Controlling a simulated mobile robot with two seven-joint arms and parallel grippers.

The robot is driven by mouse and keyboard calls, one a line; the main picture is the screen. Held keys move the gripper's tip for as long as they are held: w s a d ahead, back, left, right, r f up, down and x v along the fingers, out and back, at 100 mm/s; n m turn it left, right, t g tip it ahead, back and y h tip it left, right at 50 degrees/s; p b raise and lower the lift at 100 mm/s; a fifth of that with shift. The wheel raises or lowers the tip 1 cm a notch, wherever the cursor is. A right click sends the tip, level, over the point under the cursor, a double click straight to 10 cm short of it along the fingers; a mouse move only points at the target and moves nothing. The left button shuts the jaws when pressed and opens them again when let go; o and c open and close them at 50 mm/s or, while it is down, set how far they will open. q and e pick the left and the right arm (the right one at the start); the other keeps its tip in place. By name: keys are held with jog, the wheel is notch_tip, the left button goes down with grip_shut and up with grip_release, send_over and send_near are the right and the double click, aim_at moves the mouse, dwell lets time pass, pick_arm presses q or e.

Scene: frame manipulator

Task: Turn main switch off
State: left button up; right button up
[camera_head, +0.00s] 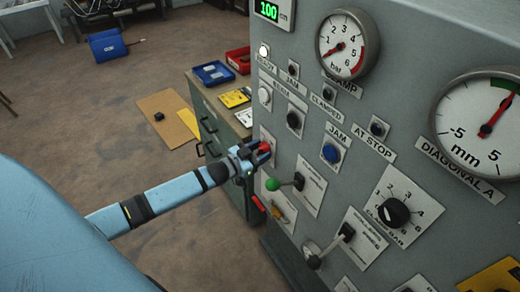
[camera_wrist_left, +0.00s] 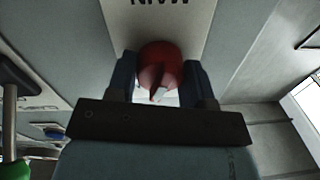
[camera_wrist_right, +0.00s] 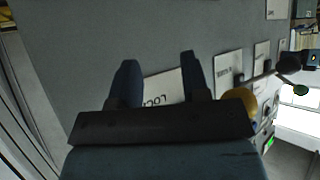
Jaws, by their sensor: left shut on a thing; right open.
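The main switch is a red rotary knob (camera_head: 264,147) on the left edge of the grey control panel (camera_head: 405,95). In the left wrist view the red knob (camera_wrist_left: 160,66) sits between my fingers, below a plate with the word MAIN. My left gripper (camera_head: 254,153) is shut on this knob, one finger on each side. The knob's pointer is partly hidden by the gripper. My right gripper (camera_wrist_right: 156,75) shows only in its own wrist view. It is open and empty, facing the panel by a label that seems to begin with LOC.
A green-tipped lever (camera_head: 273,184) stands just below the left gripper. More knobs and levers, such as a black rotary selector (camera_head: 394,212), are on the panel. A bench with blue (camera_head: 214,73) and red trays stands behind. Open floor lies at left.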

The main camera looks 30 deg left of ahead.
pick_arm(q)
jog(key=shift+r+n+p, duration=0.15)
jog(key=shift+n+p, duration=0.25)
jog(key=shift+n, duration=0.4)
jog(key=n, duration=0.2)
jog(key=shift+n+p, duration=0.4)
jog(key=shift+n, duration=0.8)
jog(key=shift+n+g, duration=0.3)
jog(key=shift+n, duration=1.4)
jog(key=o, duration=0.9)
